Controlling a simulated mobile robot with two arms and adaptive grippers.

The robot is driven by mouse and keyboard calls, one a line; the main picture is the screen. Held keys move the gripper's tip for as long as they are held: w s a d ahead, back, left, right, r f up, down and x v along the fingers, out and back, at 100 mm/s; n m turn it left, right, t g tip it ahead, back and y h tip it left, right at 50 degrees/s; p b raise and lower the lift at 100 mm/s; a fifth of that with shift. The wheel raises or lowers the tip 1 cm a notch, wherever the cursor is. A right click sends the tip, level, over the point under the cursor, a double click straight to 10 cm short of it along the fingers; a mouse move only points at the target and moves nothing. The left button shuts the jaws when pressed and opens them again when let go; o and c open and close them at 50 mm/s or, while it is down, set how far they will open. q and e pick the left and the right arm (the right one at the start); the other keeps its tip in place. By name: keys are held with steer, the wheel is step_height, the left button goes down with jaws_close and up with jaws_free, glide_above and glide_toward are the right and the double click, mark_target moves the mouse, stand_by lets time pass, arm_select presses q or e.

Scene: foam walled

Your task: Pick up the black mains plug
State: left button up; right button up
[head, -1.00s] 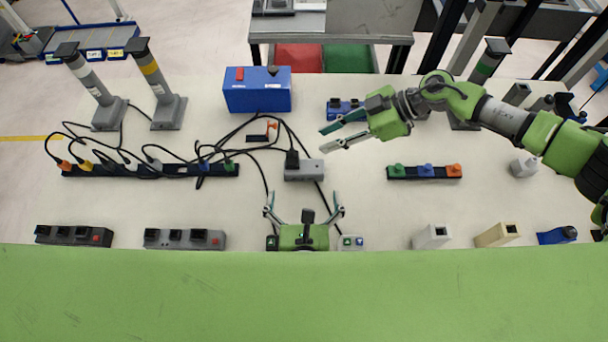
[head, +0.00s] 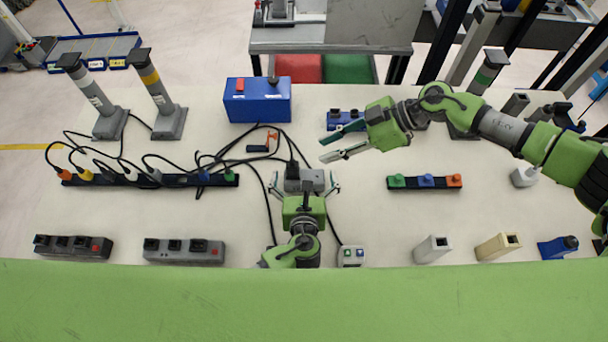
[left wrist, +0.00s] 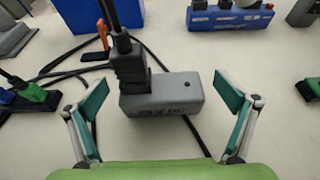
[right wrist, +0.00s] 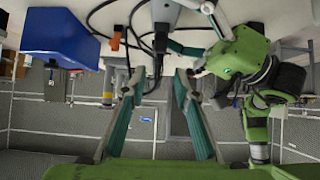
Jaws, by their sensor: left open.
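The black mains plug (head: 292,169) stands upright in the left end of a small grey socket box (head: 312,177), with its black cable rising from the top. In the left wrist view the plug (left wrist: 129,66) and the box (left wrist: 172,94) are ahead, left of and at the centre. My left gripper (head: 303,185) is open and empty, its fingers apart at either side of the box's near side. The plug is between the fingers' lines but not held. My right gripper (head: 329,143) is open and empty, above the table behind the box.
A power strip with several coloured plugs (head: 150,181) is on the left. A blue box (head: 257,106) and an orange-black tool (head: 264,144) lie behind. Loose black cables run around the grey box. A short strip (head: 425,182) stands right, with clear table between.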

arm_select(q)
steer(key=c, duration=1.4)
steer(key=shift+o, duration=0.2)
arm_select(e)
steer(key=shift+o, duration=1.2)
steer(key=h, duration=0.6)
glide_toward(295, 162)
steer(key=x, duration=0.2)
steer(key=a+x, duration=0.1)
steer(key=x, duration=0.2)
steer(key=shift+s+a, duration=0.15)
steer(key=shift+s, duration=0.05)
steer(key=shift+d+x, duration=0.2)
steer(key=shift+x, duration=1.15)
steer(key=shift+d+x, duration=0.2)
steer(key=shift+x, duration=1.15)
